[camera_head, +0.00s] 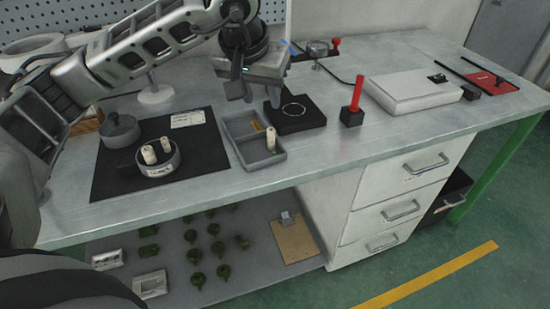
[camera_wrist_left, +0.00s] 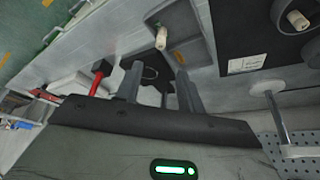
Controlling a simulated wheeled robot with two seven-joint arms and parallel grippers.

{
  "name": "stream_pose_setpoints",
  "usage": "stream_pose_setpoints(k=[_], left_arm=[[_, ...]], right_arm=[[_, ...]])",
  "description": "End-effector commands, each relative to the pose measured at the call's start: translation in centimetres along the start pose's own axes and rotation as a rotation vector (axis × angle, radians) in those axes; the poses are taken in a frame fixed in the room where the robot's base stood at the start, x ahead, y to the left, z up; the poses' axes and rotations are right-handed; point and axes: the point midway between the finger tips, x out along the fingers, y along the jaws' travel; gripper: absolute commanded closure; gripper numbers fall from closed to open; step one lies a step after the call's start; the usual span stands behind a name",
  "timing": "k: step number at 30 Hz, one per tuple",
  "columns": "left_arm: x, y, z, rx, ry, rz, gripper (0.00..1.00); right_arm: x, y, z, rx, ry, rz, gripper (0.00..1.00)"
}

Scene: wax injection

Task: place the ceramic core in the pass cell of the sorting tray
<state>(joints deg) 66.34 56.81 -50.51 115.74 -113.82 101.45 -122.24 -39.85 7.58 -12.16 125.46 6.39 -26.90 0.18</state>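The grey sorting tray (camera_head: 238,151) lies on the bench with a divider across it. One pale ceramic core (camera_head: 271,138) stands upright in its nearer cell, toward the right side; this core also shows in the left wrist view (camera_wrist_left: 161,38). I cannot read which cell is the pass cell. Two more pale cores (camera_head: 149,154) stand in a round grey dish (camera_head: 160,170) on the black mat. My left gripper (camera_head: 262,97) is above the bench behind the tray; its two fingers (camera_wrist_left: 159,88) are apart with nothing between them. My right gripper is not in view.
A black square block with a ring (camera_head: 297,115) sits right behind the tray. A red-handled tool (camera_head: 354,100) stands to its right. A lidded grey pot (camera_head: 119,130) is at the mat's back left. Bare bench lies right of the tray.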

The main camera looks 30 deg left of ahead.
Motion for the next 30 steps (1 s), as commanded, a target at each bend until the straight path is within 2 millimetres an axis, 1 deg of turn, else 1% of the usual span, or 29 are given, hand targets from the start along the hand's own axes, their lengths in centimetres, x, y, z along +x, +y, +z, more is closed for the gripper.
stream_pose_setpoints(k=[2, 4, 5, 6, 8, 9, 10, 11, 12, 14, 15, 17, 18, 19, 20, 21, 22, 23, 24, 26, 27, 29, 30], left_arm=[[0.7, 1.2, 0.8, -0.011, -0.027, 0.046, 0.61], [1.7, 3.8, 2.5, -0.047, -0.091, 0.146, 0.61], [2.2, 5.3, 3.6, -0.074, -0.134, 0.208, 0.61], [2.8, 7.9, 5.5, -0.125, -0.212, 0.307, 0.61], [2.9, 12.3, 8.8, -0.248, -0.379, 0.483, 0.61], [2.2, 15.4, 11.3, -0.363, -0.530, 0.610, 0.61], [1.2, 17.7, 13.0, -0.471, -0.666, 0.705, 0.61], [0.0, 19.7, 14.3, -0.587, -0.810, 0.789, 0.61], [-1.9, 21.8, 15.5, -0.752, -1.013, 0.880, 0.61], [-4.6, 23.7, 15.9, -1.021, -1.340, 0.973, 0.61], [-6.1, 24.3, 15.4, -1.209, -1.572, 1.005, 0.61], [-7.1, 24.2, 13.8, -1.502, -1.937, 1.002, 0.61], [-6.8, 23.5, 12.5, -1.701, -2.189, 0.965, 0.61], [-6.1, 22.8, 11.5, 1.838, 2.367, -0.911, 0.61], [-5.0, 21.8, 10.7, 1.725, 2.231, -0.732, 0.61], [-2.8, 20.4, 10.1, 1.563, 2.042, -0.517, 0.61], [-0.7, 19.2, 10.0, 1.436, 1.893, -0.371, 0.61], [1.6, 17.9, 10.3, 1.304, 1.745, -0.239, 0.61], [4.7, 16.4, 11.3, 1.127, 1.548, -0.089, 0.61], [9.0, 14.3, 14.0, 0.880, 1.280, 0.083, 0.61], [11.2, 13.3, 16.1, 0.741, 1.129, 0.163, 0.61], [13.7, 12.2, 19.1, 0.565, 0.942, 0.249, 0.61], [14.9, 11.7, 21.0, 0.469, 0.840, 0.289, 0.61]], right_arm=[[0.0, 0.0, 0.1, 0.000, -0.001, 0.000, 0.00], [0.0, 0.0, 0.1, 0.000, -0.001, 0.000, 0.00], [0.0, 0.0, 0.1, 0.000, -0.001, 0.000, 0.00], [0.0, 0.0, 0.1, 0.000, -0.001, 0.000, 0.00], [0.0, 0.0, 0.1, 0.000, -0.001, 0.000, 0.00], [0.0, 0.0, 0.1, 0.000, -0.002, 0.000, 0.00], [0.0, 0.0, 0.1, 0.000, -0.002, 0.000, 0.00], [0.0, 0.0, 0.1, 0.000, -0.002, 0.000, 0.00], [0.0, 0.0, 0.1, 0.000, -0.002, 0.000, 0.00], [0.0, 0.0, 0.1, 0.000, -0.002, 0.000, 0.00], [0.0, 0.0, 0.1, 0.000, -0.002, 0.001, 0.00], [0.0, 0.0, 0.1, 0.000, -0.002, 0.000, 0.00], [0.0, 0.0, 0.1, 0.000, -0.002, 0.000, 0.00], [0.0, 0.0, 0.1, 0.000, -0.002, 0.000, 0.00], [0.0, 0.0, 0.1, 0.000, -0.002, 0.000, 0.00], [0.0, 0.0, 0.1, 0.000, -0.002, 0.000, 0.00], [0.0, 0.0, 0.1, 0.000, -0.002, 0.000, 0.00], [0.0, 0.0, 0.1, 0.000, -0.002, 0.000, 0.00], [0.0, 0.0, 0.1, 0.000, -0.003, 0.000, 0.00], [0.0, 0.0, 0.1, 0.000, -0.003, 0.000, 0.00], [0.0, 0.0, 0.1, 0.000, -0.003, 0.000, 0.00], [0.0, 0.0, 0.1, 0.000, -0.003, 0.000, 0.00], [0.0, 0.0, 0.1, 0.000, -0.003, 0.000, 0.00]])
